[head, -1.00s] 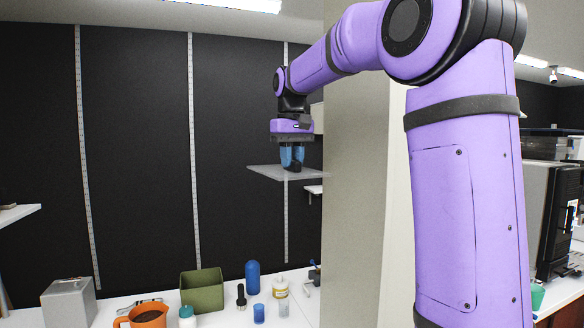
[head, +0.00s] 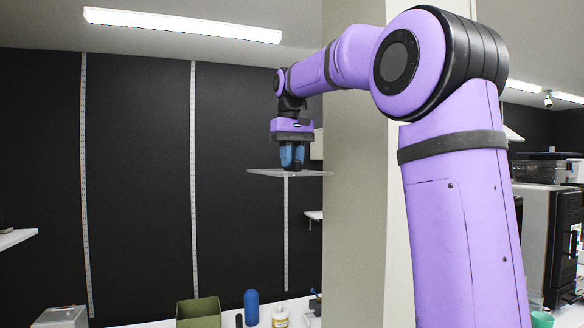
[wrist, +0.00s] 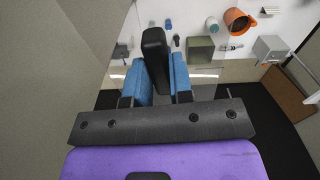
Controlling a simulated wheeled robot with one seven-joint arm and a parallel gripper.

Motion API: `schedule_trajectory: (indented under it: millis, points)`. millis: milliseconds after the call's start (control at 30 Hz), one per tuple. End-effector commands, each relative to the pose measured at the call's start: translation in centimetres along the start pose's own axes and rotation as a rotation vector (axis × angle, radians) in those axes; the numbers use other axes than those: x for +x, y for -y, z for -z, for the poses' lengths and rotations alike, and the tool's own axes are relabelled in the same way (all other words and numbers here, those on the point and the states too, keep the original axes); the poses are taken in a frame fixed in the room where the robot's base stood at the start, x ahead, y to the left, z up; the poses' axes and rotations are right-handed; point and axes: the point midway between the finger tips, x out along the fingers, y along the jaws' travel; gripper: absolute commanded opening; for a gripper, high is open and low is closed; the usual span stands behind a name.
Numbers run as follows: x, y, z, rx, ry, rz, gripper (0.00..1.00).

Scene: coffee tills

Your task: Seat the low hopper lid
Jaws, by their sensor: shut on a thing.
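The lid is a thin, clear, flat plate (head: 262,171) with a dark upright knob. It hangs level in the air in front of the black wall panels in the head view. My gripper (head: 292,156) is shut on the knob with its blue fingers. In the wrist view, my gripper (wrist: 160,78) has one blue finger on each side of the black knob (wrist: 156,50). The clear plate is hard to make out there against the counter. I cannot pick out the low hopper in either view.
Below, the white counter carries a green bin (head: 198,313), a blue bottle (head: 251,307), a yellow-labelled jar (head: 280,318) and a grey box (head: 62,318). An orange jug (wrist: 238,20) shows in the wrist view. A beige pillar (head: 352,210) stands just right of the lid.

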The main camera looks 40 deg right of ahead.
Motion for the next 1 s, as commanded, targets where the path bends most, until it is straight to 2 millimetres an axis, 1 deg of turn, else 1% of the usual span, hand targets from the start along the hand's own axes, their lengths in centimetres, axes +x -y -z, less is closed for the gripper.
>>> schedule_trajectory:
  millis: [300,433,567,867,967,1000]
  points:
    - [-2.2,0.0,0.1,0.000,-0.002,0.000,0.00]
    - [-2.9,0.0,0.1,0.000,-0.001,0.000,0.00]
    - [-3.2,0.0,0.0,0.000,0.000,0.000,0.00]
    - [-3.0,0.0,0.2,-0.001,0.001,0.000,0.00]
    - [-1.7,0.2,1.0,-0.005,0.004,0.000,0.00]
    - [-0.8,0.4,1.6,-0.007,0.004,0.001,0.00]
